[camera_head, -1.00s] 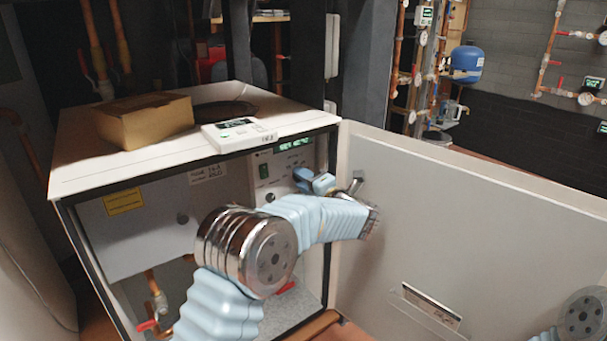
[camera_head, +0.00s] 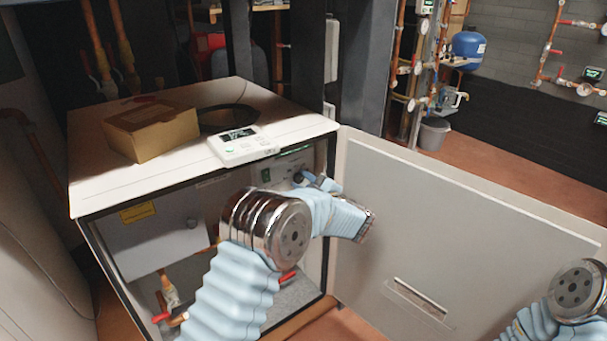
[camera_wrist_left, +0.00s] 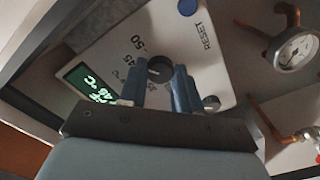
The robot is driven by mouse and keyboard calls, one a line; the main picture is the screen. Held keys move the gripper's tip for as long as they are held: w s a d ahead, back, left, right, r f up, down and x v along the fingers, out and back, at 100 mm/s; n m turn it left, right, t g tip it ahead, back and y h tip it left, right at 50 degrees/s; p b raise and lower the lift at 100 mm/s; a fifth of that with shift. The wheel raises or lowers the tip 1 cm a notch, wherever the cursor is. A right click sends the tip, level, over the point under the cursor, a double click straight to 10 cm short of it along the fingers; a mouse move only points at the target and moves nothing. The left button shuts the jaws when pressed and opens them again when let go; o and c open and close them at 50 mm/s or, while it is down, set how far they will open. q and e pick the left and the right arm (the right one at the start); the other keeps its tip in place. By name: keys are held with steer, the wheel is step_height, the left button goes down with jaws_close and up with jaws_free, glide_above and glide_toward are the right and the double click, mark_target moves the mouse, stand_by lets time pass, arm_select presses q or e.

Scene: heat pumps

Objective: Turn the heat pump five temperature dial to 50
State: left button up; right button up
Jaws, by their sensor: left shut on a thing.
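The temperature dial (camera_wrist_left: 160,67) is a dark round knob on a white panel (camera_wrist_left: 120,45) in the left wrist view. The marks 45 and 50 are printed beside it. A lit green display (camera_wrist_left: 91,83) on the panel shows a °C reading that I cannot read surely. My left gripper (camera_wrist_left: 158,80) is shut on the dial, with one blue finger on each side. In the head view my left gripper (camera_head: 316,182) reaches into the open cabinet at its upper right; the dial is hard to make out there. My right gripper is out of view.
The cabinet door (camera_head: 450,220) stands open to the right of my left arm. A white controller (camera_head: 242,145) and a cardboard box (camera_head: 150,130) sit on the cabinet top (camera_head: 90,185). A gauge (camera_wrist_left: 292,50) and a blue RESET button (camera_wrist_left: 187,7) are near the dial.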

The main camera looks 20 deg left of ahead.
arm_select(q)
steer(key=m+p, duration=0.3)
steer(key=m, duration=0.1)
steer(key=shift+m+p, duration=0.45)
steer(key=shift+m, duration=0.35)
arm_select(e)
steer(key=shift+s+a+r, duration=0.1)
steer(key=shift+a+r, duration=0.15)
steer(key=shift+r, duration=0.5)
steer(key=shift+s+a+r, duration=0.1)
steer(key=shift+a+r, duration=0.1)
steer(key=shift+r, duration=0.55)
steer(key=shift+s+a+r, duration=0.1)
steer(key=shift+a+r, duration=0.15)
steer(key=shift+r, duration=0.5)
arm_select(q)
steer(key=shift+f, duration=0.1)
steer(key=o, duration=1.1)
steer(key=shift+c, duration=0.2)
steer(key=shift+d, duration=0.1)
steer(key=b+v, duration=0.1)
steer(key=v, duration=1.2)
steer(key=shift+s+d, duration=0.25)
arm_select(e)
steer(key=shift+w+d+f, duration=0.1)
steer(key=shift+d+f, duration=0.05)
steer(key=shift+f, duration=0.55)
